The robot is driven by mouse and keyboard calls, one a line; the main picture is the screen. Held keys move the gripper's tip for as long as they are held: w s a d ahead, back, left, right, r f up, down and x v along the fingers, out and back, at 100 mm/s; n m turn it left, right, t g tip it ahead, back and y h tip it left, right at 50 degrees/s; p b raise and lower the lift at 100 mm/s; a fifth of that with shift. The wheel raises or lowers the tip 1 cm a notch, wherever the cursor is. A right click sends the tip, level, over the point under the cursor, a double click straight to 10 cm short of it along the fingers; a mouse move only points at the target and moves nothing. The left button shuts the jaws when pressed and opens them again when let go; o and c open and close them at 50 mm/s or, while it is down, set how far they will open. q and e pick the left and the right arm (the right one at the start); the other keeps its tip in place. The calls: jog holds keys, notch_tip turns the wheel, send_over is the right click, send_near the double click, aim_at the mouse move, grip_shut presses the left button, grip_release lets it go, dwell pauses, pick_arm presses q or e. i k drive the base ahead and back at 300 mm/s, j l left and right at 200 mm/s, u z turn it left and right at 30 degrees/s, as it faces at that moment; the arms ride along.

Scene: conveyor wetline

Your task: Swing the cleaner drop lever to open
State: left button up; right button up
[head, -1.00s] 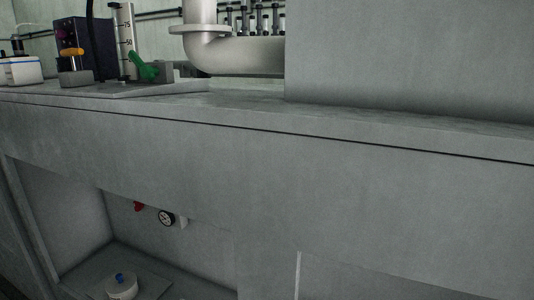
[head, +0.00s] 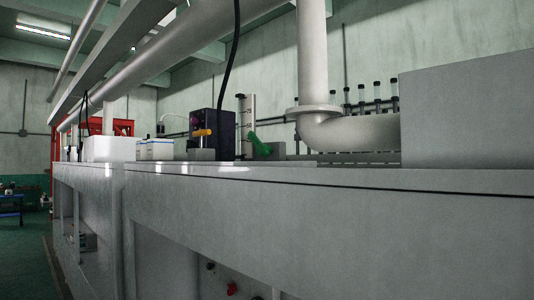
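A green lever (head: 260,146) stands on the machine's top ledge, tilted up to the left beside a grey block (head: 268,153). A white graduated scale (head: 247,115) rises just behind it. To its left, a yellow-orange handle (head: 203,132) sits above a small grey block (head: 201,154), in front of a dark box (head: 215,122). No label is readable, so I cannot tell which one is the cleaner drop lever. Neither of my grippers is in view.
The long grey machine housing (head: 330,220) fills the foreground. A large pale elbow pipe (head: 350,130) and a grey box (head: 468,118) stand right of the green lever. White containers (head: 154,149) are on the ledge. Green floor (head: 27,250) is open at far left.

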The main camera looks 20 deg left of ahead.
aim_at(262, 149)
jog(key=j+z, duration=0.25)
jog(key=j, duration=1)
jog(key=j+z, duration=0.3)
jog(key=j, duration=0.95)
